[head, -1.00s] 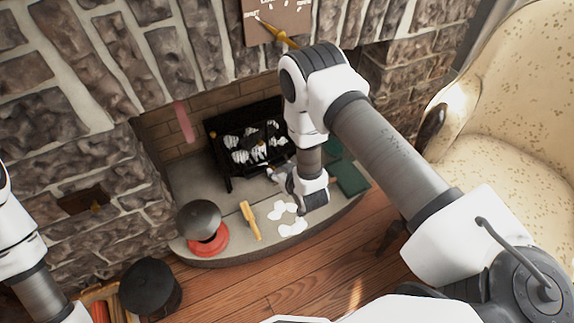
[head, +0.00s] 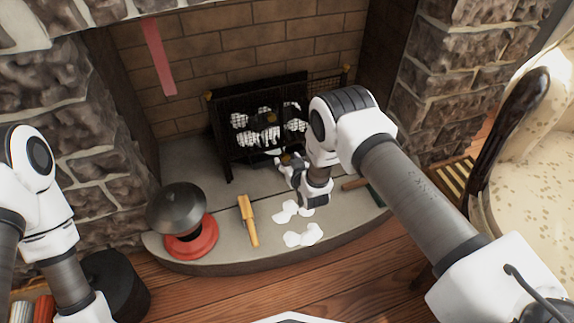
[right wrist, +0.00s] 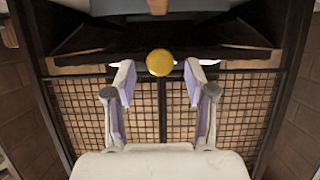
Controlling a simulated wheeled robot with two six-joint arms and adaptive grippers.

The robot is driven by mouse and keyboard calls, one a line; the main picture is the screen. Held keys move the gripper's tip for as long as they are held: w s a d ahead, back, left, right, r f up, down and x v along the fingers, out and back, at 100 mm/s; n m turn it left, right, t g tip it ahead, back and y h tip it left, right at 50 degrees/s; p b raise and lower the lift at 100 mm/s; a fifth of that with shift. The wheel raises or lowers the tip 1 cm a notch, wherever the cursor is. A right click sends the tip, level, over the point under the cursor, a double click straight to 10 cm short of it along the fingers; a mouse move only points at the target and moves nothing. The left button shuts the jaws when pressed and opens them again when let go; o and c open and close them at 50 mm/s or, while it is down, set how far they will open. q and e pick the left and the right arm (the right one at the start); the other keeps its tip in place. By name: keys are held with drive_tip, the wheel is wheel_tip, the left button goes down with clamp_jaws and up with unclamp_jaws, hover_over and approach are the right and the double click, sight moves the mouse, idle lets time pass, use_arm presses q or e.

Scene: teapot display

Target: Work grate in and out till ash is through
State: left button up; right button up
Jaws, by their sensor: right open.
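The black fire grate (head: 222,150) stands in the fireplace, holding several whitish ash-covered lumps (head: 262,137). My right gripper (head: 283,163) is low in front of it, at its right side. In the right wrist view the fingers of this gripper (right wrist: 159,72) are open, one on each side of a round brass knob (right wrist: 159,62). The knob appears centred between the fingertips, with a visible gap on both sides. I cannot tell how deep it sits between them. Dark mesh (right wrist: 85,105) shows beyond the fingers. My left arm shows at the left; its gripper is out of view.
White ash patches (head: 303,235) lie on the stone hearth (head: 215,178). A yellow wooden tool (head: 247,220), a red pot (head: 192,243) under a dark domed lid (head: 177,205), and a green item (head: 376,195) lie there too. A patterned chair (head: 540,160) stands right.

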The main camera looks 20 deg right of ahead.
drive_tip(key=shift+w+f, duration=0.4)
drive_tip(key=shift+w, duration=0.5)
drive_tip(key=shift+r, duration=0.1)
clamp_jaws()
drive_tip(key=shift+s, duration=0.25)
use_arm(q)
wheel_tip(320, 180, up, 2)
drive_tip(key=p, duration=0.2)
drive_tip(key=shift+p, duration=0.4)
use_arm(e)
drive_tip(key=s, duration=0.4)
unclamp_jaws()
